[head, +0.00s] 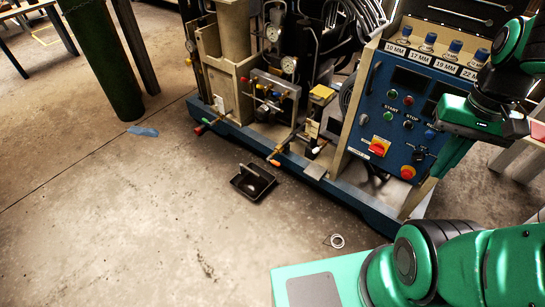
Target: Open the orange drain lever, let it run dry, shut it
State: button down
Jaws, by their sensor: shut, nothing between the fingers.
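An orange-tipped lever (274,162) sticks out low from the front of the blue compressor base, in the head view. It looks tilted down toward the floor, and its exact angle is too small to tell. A black open tray (244,190) lies on the floor just below and left of it. My gripper (468,120) is at the upper right, in front of the control panel's right side, well apart from the lever. It is shut and empty; its fingertips are not clearly seen.
The control panel (397,122) with buttons and a red-and-yellow switch stands between my gripper and the lever. Red-tipped (198,130) and white-tipped (317,149) handles sit nearby. A blue cloth (143,131) and a small ring (337,241) lie on otherwise open floor.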

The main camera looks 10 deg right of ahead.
aim_at(278, 164)
jog(key=z, duration=0.05)
jog(key=i, duration=1.25)
jog(key=u, duration=0.8)
